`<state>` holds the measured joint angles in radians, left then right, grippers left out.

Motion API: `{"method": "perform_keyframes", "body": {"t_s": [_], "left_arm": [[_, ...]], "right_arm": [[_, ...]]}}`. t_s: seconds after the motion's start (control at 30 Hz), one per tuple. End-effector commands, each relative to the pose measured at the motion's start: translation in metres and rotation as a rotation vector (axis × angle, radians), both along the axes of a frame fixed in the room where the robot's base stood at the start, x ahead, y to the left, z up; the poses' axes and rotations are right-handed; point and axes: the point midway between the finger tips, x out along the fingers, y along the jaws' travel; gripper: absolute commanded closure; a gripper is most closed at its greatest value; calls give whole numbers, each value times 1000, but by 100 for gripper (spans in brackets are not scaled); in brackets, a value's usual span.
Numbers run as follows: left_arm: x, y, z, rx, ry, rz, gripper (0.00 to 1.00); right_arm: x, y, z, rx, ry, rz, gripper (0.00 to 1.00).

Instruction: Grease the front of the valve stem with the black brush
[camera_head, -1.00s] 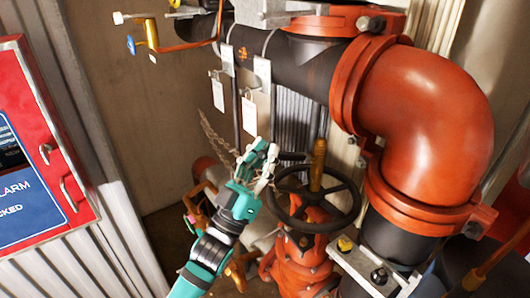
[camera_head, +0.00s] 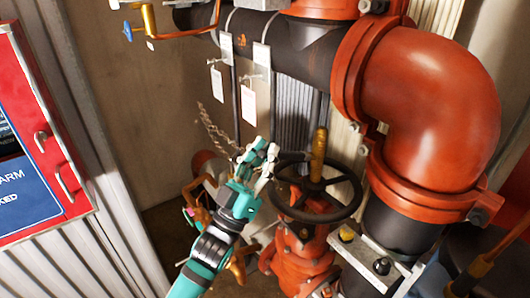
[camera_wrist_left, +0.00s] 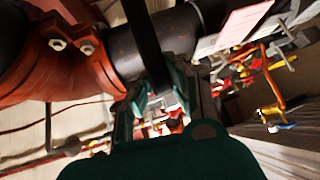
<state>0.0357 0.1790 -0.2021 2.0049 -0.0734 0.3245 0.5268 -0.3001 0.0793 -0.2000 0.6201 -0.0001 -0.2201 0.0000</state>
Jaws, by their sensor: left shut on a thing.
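The valve stem (camera_head: 319,153) is a brass-coloured upright rod rising from the hub of the black handwheel (camera_head: 318,210) on a red valve (camera_head: 303,258). My left gripper (camera_head: 265,155) is left of the stem, beside the wheel's upper left rim. It is shut on the black brush (camera_head: 291,157), whose dark end points right towards the stem. Whether the brush touches the stem cannot be told. In the left wrist view the brush (camera_wrist_left: 146,40) is a black bar rising from between the fingers of the left gripper (camera_wrist_left: 165,98). My right gripper is not seen.
A large red pipe elbow (camera_head: 430,120) stands right of the wheel. A dark pipe (camera_head: 285,55) with hanging white tags (camera_head: 249,107) runs above. A red alarm cabinet (camera_head: 45,150) is at the left. A metal bracket (camera_head: 365,258) sits below right.

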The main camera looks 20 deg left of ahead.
Motion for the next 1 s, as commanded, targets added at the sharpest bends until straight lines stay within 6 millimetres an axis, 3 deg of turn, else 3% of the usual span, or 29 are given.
{"method": "perform_keyframes", "body": {"t_s": [0.5,1.0], "left_arm": [[2,-1,-28,0,2,0,100],[1,-1,-34,0,2,0,100]], "right_arm": [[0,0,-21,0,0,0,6],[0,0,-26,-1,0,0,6]]}}
